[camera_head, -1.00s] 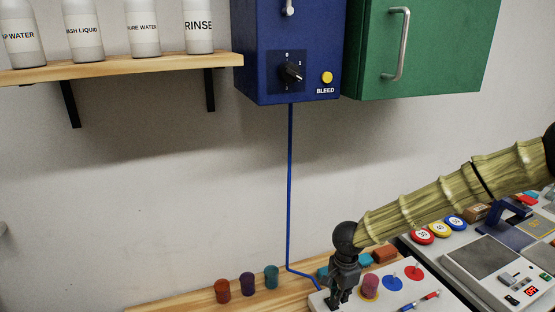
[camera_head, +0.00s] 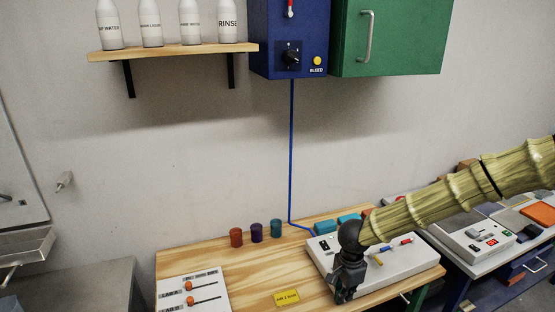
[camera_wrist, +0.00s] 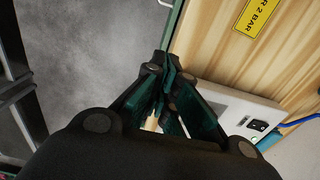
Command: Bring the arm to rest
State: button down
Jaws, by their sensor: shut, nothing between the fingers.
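My gripper (camera_head: 345,292) hangs at the end of my arm, pointing down over the front part of the wooden table (camera_head: 200,258), by the left front of a white panel box (camera_head: 400,262). Its fingers are shut and empty. In the wrist view my gripper (camera_wrist: 172,75) shows its fingers together above the table's front edge, with grey floor on the left. My forearm hides part of the white box and the things behind it.
Three small cups, red (camera_head: 236,237), purple (camera_head: 256,232) and teal (camera_head: 275,228), stand at the back of the table. A yellow label (camera_head: 287,297) lies left of my gripper. A white board (camera_head: 193,290) is front left. A blue box (camera_head: 288,40) and green cabinet (camera_head: 390,38) hang above.

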jog(key=s+d+f+n+t+h+b, duration=0.15)
jog(key=s+f+n+b, duration=0.25)
jog(key=s+f, duration=0.65)
jog(key=s+d+f+n+t+h+b, duration=0.1)
jog(key=s+d+f+n+b, duration=0.15)
jog(key=s+f, duration=0.75)
jog(key=s+f+n+g+y+b, duration=0.1)
jog(key=s+f+n+b, duration=0.2)
jog(key=s+f, duration=0.3)
jog(key=s+f+n+g+y+b, duration=0.1)
jog(key=s+f+n+b, duration=0.2)
jog(key=s+f, duration=0.3)
jog(key=s+n, duration=0.1)
jog(key=s, duration=0.4)
jog(key=shift+s+a+y, duration=0.15)
jog(key=shift+a+y, duration=0.2)
